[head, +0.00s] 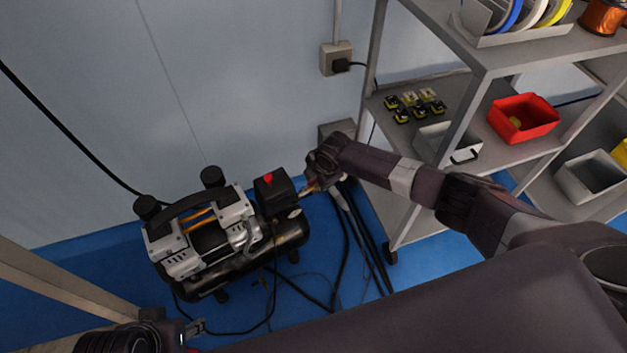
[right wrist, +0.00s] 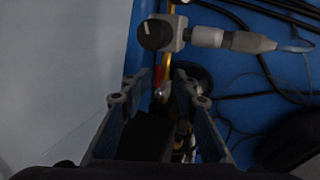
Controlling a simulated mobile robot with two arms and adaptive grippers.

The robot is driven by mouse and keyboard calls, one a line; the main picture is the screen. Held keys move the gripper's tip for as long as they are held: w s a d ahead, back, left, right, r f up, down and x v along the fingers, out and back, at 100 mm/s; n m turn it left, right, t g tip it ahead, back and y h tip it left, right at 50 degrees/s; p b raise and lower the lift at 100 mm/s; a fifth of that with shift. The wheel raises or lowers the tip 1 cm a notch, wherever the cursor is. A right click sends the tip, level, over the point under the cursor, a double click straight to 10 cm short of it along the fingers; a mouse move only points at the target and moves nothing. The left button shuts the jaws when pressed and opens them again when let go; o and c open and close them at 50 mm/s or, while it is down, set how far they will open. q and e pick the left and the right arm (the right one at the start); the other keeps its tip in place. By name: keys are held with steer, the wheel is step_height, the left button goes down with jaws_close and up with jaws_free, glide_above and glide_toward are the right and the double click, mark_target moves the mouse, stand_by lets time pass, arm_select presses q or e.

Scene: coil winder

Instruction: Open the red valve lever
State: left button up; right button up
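The air compressor (head: 215,240) stands on the blue floor by the wall, with a red knob (head: 268,179) on its black box. My right gripper (head: 308,187) is just right of that box, by a small brass and orange fitting. In the right wrist view, my right gripper (right wrist: 162,84) has its two fingers apart, with a brass pipe and a silver fitting (right wrist: 162,94) between or just beyond them. I cannot tell whether they touch. The red valve lever cannot be made out clearly. My left gripper (head: 194,328) is at the bottom left, small and partly cut off.
A valve body with a black knob (right wrist: 155,34) sits just beyond the fingers. Black hoses (head: 345,250) and cables lie on the floor. A grey shelf rack (head: 520,158) with a red bin (head: 522,118) stands at right. The wall is close behind the compressor.

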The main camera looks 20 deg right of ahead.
steer(key=shift+r, duration=0.15)
steer(key=v, duration=1.1)
steer(key=shift+s+r, duration=0.2)
steer(key=shift+r, duration=0.15)
